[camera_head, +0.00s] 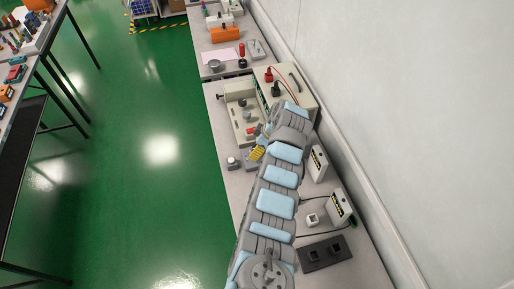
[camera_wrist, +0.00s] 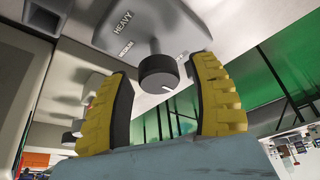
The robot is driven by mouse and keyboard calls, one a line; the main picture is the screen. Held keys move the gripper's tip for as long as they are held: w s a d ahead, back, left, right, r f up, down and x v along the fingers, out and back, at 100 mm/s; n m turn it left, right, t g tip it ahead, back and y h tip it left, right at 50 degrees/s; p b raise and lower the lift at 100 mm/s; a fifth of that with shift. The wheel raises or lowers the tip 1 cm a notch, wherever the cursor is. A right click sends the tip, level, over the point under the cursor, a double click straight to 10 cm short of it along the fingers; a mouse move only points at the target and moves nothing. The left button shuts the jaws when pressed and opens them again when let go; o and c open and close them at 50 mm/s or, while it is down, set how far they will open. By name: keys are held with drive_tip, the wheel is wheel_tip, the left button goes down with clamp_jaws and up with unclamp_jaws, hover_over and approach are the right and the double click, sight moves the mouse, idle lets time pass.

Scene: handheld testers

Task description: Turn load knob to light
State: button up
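The load knob (camera_wrist: 157,74) is round and black with a short white pointer mark, which shows at its lower right in the wrist view. It stands out from a grey plate (camera_wrist: 175,30) printed HEAVY and MEDIUM; no LIGHT label is visible. My gripper (camera_wrist: 164,76) has two yellow ribbed fingers with dark inner pads. They are spread apart on either side of the knob, with a visible gap at the left; contact at the right is unclear. In the head view my gripper (camera_head: 257,150) is low over the bench beside the tester, and my arm hides the knob.
A beige instrument box (camera_head: 290,85) with red and black plugs stands behind, near the wall. An open tester tray (camera_head: 240,108) lies left of it. Small boxes (camera_head: 338,207) and a dark socket plate (camera_head: 324,253) are at the right. The green aisle floor (camera_head: 150,200) is clear.

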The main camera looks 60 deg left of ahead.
drive_tip(key=c, duration=0.9)
drive_tip(key=shift+c, duration=0.2)
drive_tip(key=shift+p, duration=0.3)
drive_tip(key=m+p, duration=0.1)
drive_tip(key=m, duration=0.1)
drive_tip(key=m+t+y+p, duration=0.1)
drive_tip(key=p, duration=0.1)
drive_tip(key=shift+r+m, duration=0.2)
drive_tip(key=shift+m, duration=0.2)
drive_tip(key=m+t+p, duration=0.1)
drive_tip(key=m+p, duration=0.1)
drive_tip(key=p, duration=0.1)
drive_tip(key=shift+s+m, duration=0.1)
drive_tip(key=shift+m, duration=0.3)
drive_tip(key=m+p, duration=0.1)
drive_tip(key=m, duration=0.1)
drive_tip(key=m+t+p, duration=0.1)
drive_tip(key=shift+f+m+t+p, duration=0.15)
drive_tip(key=shift+m+t+p, duration=0.15)
drive_tip(key=shift+m, duration=0.1)
drive_tip(key=shift+d+f+m+p, duration=0.1)
drive_tip(key=shift+m+p, duration=0.25)
drive_tip(key=shift+m, duration=0.15)
drive_tip(key=shift+m+t, duration=0.3)
